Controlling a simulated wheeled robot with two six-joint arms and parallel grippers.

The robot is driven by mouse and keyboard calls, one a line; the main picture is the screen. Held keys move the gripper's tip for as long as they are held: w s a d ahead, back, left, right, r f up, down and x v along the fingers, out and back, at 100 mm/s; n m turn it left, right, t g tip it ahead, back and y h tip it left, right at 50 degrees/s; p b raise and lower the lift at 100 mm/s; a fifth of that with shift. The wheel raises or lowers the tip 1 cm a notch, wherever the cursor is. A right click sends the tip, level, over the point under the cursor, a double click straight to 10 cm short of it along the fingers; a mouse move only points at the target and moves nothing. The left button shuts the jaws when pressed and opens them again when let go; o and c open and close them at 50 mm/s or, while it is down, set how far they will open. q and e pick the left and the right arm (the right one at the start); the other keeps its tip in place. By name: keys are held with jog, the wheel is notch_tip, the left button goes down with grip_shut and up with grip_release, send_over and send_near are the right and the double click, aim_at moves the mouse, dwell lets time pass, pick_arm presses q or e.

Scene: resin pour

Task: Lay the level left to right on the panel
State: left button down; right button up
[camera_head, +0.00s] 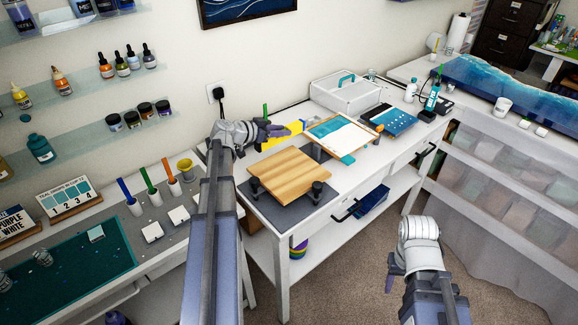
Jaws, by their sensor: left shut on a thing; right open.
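The wooden panel (290,173) rests on dark round supports over a grey mat on the white bench, in the middle of the view. My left gripper (272,131) is shut on the yellow level (284,136) at the panel's far side. The level is partly hidden by the gripper, and I cannot tell whether it touches anything below. My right gripper (394,276) is open and empty, low over the floor to the right of the bench.
A clipboard with a teal and white sheet (342,134) lies right of the panel. A dark blue board (388,119) and a white case (346,93) stand behind it. Colored tubes (150,179) and a green mat (70,262) are on the left bench.

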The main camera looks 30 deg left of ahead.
pick_arm(q)
jog(key=shift+a+f+b, duration=0.2)
jog(key=shift+f+b, duration=0.15)
jog(key=shift+f, duration=0.05)
notch_tip(320, 180, down, 6)
jog(key=b, duration=0.5)
jog(key=shift+d+r+b, duration=0.1)
jog(key=shift+r+b, duration=0.05)
jog(key=shift+b, duration=0.2)
notch_tip(320, 180, down, 4)
jog(key=b, duration=0.3)
jog(key=shift+r+b, duration=0.15)
jog(key=shift+b, duration=0.2)
jog(key=shift+f+b, duration=0.55)
jog(key=c, duration=0.6)
grip_release()
jog(key=shift+r, duration=0.1)
jog(key=shift+o, duration=0.2)
jog(key=shift+r, duration=0.1)
